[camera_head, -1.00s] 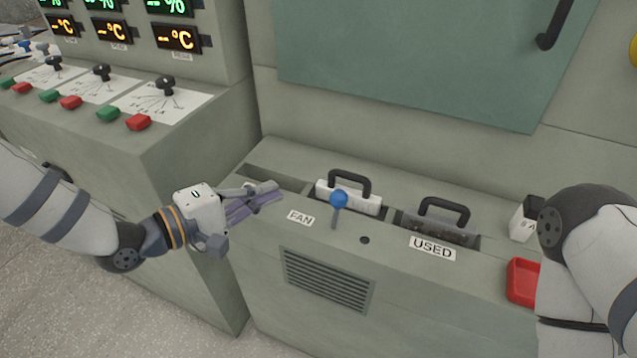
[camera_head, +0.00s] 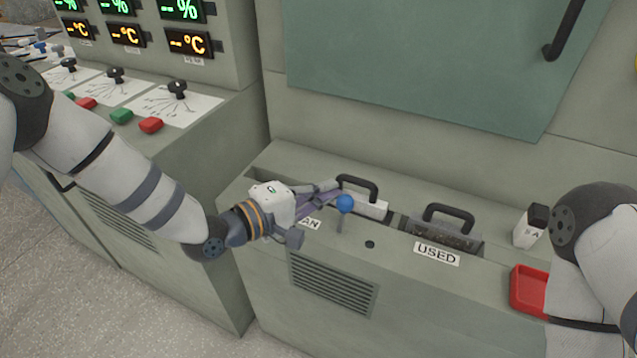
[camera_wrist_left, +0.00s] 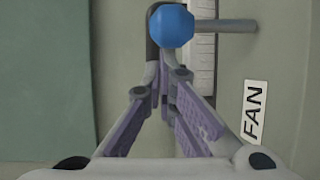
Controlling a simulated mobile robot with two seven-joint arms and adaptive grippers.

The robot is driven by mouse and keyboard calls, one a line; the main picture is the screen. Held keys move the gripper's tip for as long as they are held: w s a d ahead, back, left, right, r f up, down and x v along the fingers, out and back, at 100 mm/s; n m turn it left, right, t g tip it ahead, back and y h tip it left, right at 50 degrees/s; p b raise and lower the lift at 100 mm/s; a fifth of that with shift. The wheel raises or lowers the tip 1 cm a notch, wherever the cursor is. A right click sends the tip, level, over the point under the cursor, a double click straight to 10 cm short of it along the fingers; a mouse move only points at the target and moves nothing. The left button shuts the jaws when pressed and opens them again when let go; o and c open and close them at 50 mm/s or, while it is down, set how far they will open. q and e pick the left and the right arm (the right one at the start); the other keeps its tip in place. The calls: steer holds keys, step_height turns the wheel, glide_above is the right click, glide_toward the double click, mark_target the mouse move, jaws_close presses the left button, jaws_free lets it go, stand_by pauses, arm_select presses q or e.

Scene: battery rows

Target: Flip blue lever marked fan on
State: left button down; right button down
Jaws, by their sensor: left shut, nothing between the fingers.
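The blue lever (camera_head: 344,203) has a round blue knob on a thin grey stem. It stands on the grey console top beside the FAN label (camera_head: 310,224), which my left gripper partly covers. My left gripper (camera_head: 335,188) is shut and empty, its fingertips just left of the knob. In the left wrist view the blue knob (camera_wrist_left: 171,25) appears just beyond the closed fingertips (camera_wrist_left: 168,75); I cannot tell whether they touch. The FAN label (camera_wrist_left: 254,111) is clear there. My right arm shows at the right edge, but its gripper is out of view.
A white block with a dark handle (camera_head: 359,187) sits in a slot behind the lever. A second handled block (camera_head: 447,218) is behind the USED label (camera_head: 437,254). A red tray (camera_head: 528,290) and a black-topped white container (camera_head: 530,226) are at the right.

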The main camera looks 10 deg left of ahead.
arm_select(q)
steer(key=shift+s+f, duration=0.1)
arm_select(e)
steer(key=shift+s+f, duration=0.1)
arm_select(q)
steer(key=shift+s, duration=0.15)
arm_select(e)
steer(key=shift+s+f, duration=0.2)
